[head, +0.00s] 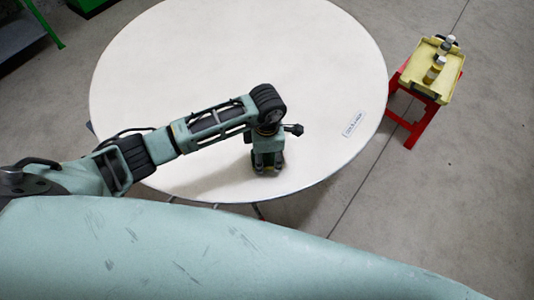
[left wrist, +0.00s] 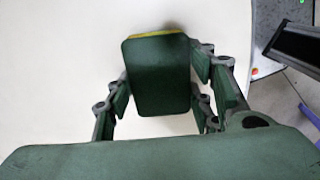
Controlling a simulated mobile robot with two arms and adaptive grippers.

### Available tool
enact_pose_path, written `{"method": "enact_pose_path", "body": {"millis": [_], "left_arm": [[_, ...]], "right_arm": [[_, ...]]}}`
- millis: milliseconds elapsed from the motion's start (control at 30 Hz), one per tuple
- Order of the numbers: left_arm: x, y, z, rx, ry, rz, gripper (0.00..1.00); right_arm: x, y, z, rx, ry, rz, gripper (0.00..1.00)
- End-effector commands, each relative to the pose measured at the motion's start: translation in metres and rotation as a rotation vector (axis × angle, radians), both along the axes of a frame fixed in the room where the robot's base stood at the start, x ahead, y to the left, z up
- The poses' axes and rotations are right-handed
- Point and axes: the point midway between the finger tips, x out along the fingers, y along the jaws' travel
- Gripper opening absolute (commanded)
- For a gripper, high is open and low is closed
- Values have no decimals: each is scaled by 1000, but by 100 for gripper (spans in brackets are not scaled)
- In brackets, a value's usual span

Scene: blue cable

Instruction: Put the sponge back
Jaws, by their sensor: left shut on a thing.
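The sponge (left wrist: 158,78) is a block with a dark green face and a thin yellow edge. In the left wrist view it sits between the two fingers of my left gripper (left wrist: 160,100), which is shut on it. In the head view my left gripper (head: 267,168) points down at the round white table (head: 190,60), close to its front edge. There the fingers mostly hide the sponge. I cannot tell whether the sponge touches the tabletop or is just above it. My right gripper is in neither view.
A white label (head: 354,123) lies near the table's right edge. To the right, a red stool (head: 425,127) bears a yellow tray (head: 455,80) with small bottles (head: 436,70). The rest of the tabletop is clear. A green-framed thing (head: 42,22) stands at the top left.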

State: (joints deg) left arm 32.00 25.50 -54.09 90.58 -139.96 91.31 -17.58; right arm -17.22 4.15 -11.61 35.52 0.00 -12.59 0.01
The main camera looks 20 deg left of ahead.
Motion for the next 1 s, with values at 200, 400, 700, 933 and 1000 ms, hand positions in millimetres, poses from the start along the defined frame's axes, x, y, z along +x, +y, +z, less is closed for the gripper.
{"method": "enact_pose_path", "body": {"millis": [200,400,700,933,1000], "left_arm": [[0,0,-2,0,0,0,56],[0,0,-2,0,0,0,68],[0,0,0,0,0,0,68],[2,0,31,-2,-5,-2,68],[2,-1,47,-2,-7,-2,68]], "right_arm": [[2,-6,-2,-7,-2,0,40],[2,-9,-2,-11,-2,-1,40],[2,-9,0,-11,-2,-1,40],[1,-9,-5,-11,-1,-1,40],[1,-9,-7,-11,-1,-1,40]]}}
